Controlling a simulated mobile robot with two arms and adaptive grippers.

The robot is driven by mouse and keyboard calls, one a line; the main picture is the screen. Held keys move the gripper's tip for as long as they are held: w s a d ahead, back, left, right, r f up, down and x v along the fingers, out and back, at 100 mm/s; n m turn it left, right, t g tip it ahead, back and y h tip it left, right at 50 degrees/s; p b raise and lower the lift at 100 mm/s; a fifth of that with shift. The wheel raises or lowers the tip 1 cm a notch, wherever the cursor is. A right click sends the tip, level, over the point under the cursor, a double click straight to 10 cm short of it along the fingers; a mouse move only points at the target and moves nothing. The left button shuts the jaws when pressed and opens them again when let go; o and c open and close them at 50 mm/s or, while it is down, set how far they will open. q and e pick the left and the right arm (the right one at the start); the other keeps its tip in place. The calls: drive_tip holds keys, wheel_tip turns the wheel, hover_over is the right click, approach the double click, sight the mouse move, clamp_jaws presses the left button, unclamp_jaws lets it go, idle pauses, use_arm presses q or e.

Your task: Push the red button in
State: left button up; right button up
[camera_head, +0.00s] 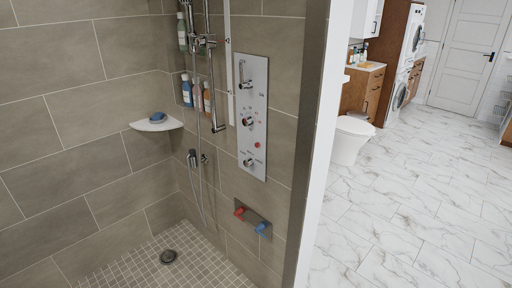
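A small round red button (257,145) sits on the silver shower control panel (259,95) on the tiled wall, near the middle of the view. It is beside and between the panel's middle and lower round knobs, a little to their right. I cannot tell from here how far it stands out from the panel. Lower on the same wall, a separate metal plate carries a red handle (239,212) and a blue handle (261,228). Neither of my grippers shows in the head view.
A shower rail with hose (200,120) stands left of the panel, with several bottles behind it. A corner shelf (156,124) holds a blue item. The wall end (312,150) divides the shower from the open marble floor (400,220). A toilet (350,138) stands beyond.

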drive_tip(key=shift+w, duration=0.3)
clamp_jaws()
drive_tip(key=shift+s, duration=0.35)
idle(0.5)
